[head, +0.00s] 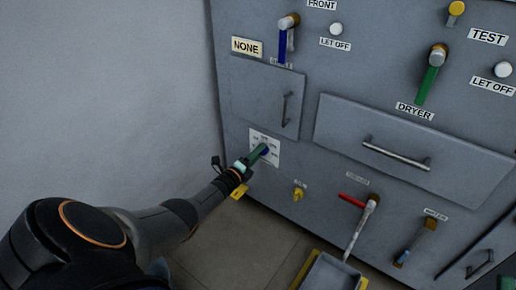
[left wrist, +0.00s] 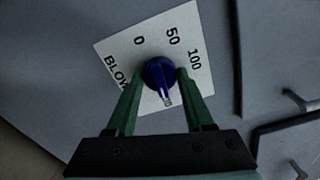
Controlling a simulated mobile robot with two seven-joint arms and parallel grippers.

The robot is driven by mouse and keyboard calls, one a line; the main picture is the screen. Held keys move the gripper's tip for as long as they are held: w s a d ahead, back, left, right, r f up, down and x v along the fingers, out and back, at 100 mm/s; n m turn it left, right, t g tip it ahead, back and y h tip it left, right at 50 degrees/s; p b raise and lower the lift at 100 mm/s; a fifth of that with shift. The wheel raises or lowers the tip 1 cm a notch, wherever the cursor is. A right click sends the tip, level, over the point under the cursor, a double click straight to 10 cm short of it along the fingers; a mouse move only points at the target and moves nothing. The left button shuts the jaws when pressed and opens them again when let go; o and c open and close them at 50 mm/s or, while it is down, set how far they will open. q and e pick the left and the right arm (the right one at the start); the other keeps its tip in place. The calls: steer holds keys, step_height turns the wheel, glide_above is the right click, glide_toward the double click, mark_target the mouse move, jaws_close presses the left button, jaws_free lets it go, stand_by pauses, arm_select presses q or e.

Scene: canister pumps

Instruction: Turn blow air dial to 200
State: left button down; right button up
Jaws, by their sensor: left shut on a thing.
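The blow air dial is a blue round knob (left wrist: 160,71) on a white label plate (left wrist: 115,45) with 0, 50 and 100 printed around it. The plate also shows in the head view (head: 272,161), low on the left of the grey panel. My left gripper (left wrist: 160,76) has its green fingers shut on the dial, one on each side. In the head view my left gripper (head: 259,153) reaches the plate from the lower left. A white mark on the knob points down in the wrist view, over partly hidden print that I cannot read. My right gripper is not in view.
A small door (head: 262,95) with a handle is above the dial. A long drawer (head: 415,150) is to its right. A yellow knob (head: 299,194) and a red-handled lever (head: 352,200) are lower right. A grey tray (head: 330,275) stands on the floor. Bare wall is left.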

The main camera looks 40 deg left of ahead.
arm_select(q)
steer(key=shift+m, duration=0.5)
steer(key=shift+c, duration=1.4)
jaws_free()
steer(key=s+d+p, duration=0.1)
steer(key=s+p, duration=0.6)
steer(key=s, duration=0.5)
steer(key=shift+s+d, duration=0.2)
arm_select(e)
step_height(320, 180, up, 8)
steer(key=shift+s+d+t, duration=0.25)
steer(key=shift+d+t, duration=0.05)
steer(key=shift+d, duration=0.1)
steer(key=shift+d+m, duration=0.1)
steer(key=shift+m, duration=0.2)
